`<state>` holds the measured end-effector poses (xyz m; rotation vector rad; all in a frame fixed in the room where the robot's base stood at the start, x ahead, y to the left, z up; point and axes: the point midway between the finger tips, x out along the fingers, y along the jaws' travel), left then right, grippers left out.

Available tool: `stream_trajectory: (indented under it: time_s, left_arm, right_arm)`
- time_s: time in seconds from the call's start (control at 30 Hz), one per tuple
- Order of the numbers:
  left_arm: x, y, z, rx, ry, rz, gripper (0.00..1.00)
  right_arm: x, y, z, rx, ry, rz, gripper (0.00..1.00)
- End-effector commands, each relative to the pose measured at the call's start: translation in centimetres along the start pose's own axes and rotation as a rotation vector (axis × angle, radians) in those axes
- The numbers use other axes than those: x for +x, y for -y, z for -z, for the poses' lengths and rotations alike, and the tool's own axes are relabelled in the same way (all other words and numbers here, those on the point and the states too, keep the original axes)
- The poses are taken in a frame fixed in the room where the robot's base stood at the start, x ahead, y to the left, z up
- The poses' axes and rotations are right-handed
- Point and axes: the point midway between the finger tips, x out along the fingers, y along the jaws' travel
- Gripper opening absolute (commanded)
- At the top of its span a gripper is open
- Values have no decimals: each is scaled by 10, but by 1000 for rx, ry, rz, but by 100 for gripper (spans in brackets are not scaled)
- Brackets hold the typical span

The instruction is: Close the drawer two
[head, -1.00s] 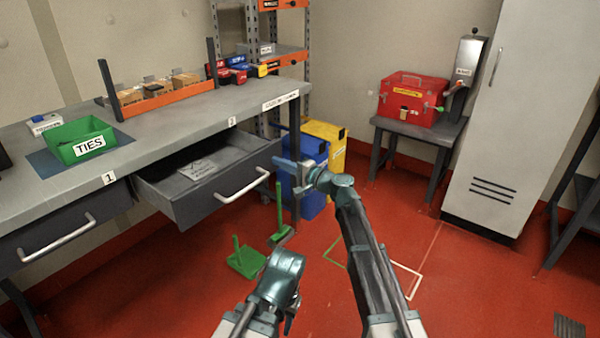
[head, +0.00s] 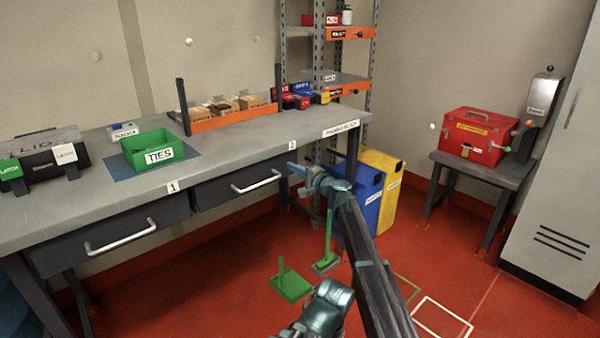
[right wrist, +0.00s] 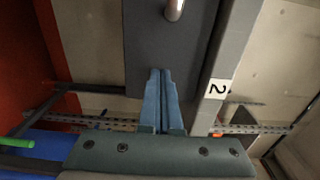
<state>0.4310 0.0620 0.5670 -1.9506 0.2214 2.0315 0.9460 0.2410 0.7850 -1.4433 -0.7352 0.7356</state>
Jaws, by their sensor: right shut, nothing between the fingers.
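Drawer two (head: 225,190) is the dark drawer under the bench beside the label 2 (head: 292,145). Its front looks flush with the bench, closed. Its silver handle (head: 257,181) shows, and also appears at the top of the right wrist view (right wrist: 174,9). My right gripper (head: 291,168) is shut and empty at the right end of the drawer front. In the right wrist view its blue fingers (right wrist: 161,73) overlap the drawer front's end; I cannot tell whether they touch. Part of my left arm shows at the bottom, but its gripper is not visible.
Drawer one (head: 110,236) is shut at left. The grey bench top (head: 225,142) holds a green TIES bin (head: 153,150) and an orange-edged rack (head: 235,118). Blue (head: 362,210) and yellow (head: 387,190) bins and a green-handled floor tool (head: 328,245) stand near my right arm.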

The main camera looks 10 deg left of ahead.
Motion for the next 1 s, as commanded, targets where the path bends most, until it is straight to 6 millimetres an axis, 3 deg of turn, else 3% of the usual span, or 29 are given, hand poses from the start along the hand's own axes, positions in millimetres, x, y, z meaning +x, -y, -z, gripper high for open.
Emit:
stream_trajectory:
  time_s: [0.63, 0.77, 1.0]
  left_arm:
    - [-1, 0, 0, 0, 0, 0, 44]
    - [-1, 0, 0, 0, 0, 0, 44]
    - [0, 0, 0, 0, 0, 0, 44]
  right_arm:
    - [8, 2, 1, 4, -3, 4, 0]
    - [-8, 1, -2, 3, -3, 3, 0]
    - [-63, 0, -6, 0, -3, 1, 0]
